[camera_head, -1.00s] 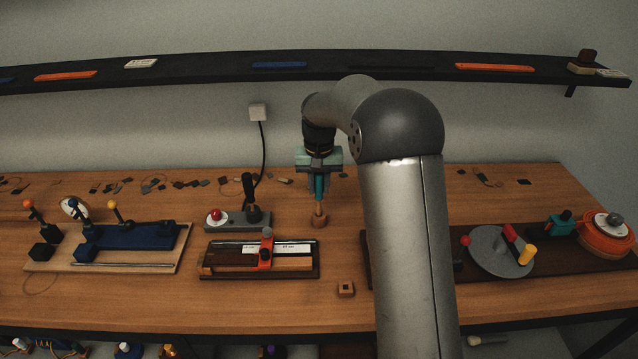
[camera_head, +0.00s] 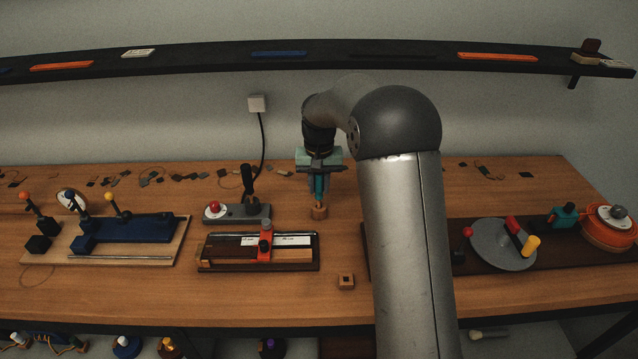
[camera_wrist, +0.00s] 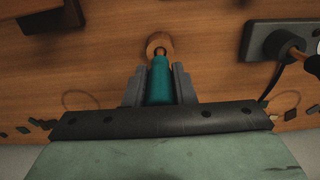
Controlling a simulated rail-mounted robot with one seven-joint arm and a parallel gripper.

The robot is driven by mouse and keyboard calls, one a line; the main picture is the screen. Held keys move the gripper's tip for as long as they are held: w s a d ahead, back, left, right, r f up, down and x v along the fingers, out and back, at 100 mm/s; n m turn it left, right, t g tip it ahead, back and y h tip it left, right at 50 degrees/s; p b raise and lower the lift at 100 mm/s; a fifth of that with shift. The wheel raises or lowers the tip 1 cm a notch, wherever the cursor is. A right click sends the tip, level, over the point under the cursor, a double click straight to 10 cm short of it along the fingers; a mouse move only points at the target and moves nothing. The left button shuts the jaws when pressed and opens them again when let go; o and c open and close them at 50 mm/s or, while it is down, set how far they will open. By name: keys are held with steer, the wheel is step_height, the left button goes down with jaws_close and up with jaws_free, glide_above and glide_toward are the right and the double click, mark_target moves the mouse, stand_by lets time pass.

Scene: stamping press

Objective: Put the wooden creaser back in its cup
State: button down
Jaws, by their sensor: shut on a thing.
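My gripper (camera_head: 319,190) is shut on the teal handle of the creaser (camera_head: 319,184), which points down, roughly upright, over the back middle of the bench.
A dark creasing board with a red slider (camera_head: 265,245) lies in front. My arm hides part of the bench to the right.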

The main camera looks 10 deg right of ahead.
steer(key=c, duration=1.1)
jaws_free()
step_height(320, 180, up, 18)
steer(key=shift+f+b, duration=0.25)
steer(key=shift+b, duration=0.4)
steer(key=s+f, duration=0.4)
steer(key=s, duration=0.7)
steer(key=s+f+n, duration=0.1)
steer(key=s+f, duration=0.4)
steer(key=s, duration=0.7)
steer(key=s+f+n, duration=0.1)
steer(key=s+f, duration=0.4)
steer(key=s, duration=0.7)
steer(key=shift+s+a+t, duration=0.1)
steer(key=shift+s+t, duration=0.1)
steer(key=shift+t, duration=0.2)
